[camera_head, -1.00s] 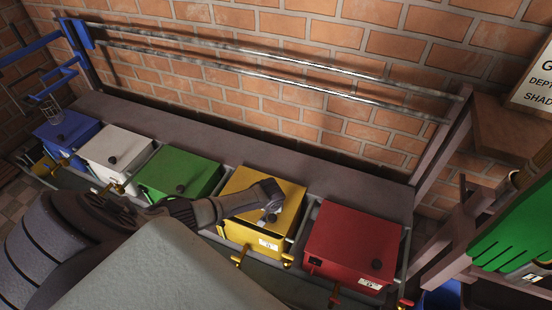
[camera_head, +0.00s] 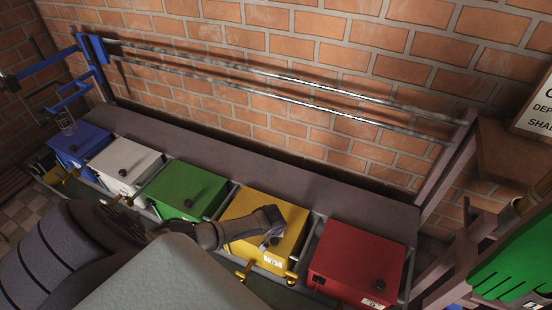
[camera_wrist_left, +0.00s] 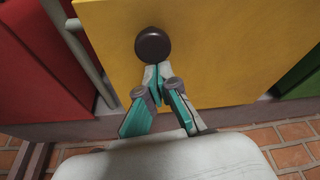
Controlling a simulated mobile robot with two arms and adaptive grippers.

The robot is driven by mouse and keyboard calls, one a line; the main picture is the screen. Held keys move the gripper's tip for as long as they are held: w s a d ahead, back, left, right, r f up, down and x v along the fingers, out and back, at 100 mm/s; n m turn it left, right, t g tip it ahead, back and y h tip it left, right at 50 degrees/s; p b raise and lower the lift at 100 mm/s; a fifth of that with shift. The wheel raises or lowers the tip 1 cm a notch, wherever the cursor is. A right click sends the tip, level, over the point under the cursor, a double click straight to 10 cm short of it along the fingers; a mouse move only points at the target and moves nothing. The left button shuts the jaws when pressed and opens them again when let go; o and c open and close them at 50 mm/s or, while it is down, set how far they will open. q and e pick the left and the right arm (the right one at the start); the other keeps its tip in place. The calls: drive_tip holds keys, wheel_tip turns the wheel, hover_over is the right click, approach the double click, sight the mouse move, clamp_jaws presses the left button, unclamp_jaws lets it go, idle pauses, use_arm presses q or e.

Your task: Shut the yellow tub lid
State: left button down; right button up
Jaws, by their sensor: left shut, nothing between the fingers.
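The yellow tub (camera_head: 262,257) stands in the row between the green and red tubs. Its yellow lid (camera_head: 245,207) looks flat on the tub in the head view; I see no clear gap at its edges. In the left wrist view the lid (camera_wrist_left: 215,45) fills the middle, with a dark round knob (camera_wrist_left: 152,45). My left gripper (camera_wrist_left: 157,70) is shut and empty, its fingertips right beside the knob and over the lid; whether they touch it I cannot tell. In the head view this gripper (camera_head: 272,236) covers the knob. My right gripper is not in view.
A green tub (camera_head: 185,188), a white tub (camera_head: 125,165) and a blue tub (camera_head: 80,145) stand left of the yellow one. A red tub (camera_head: 355,260) stands close on its right. Metal rails (camera_head: 280,82) run along the brick wall behind the bare shelf (camera_head: 320,188).

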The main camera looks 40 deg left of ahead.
use_arm(q)
drive_tip(key=shift+s+d+f, duration=0.25)
drive_tip(key=shift+s, duration=0.25)
drive_tip(key=shift+s+d+r, duration=0.1)
drive_tip(key=shift+r, duration=0.4)
drive_tip(key=w+v, duration=0.1)
drive_tip(key=v, duration=1)
drive_tip(key=shift+a+r, duration=0.25)
drive_tip(key=shift+r, duration=0.05)
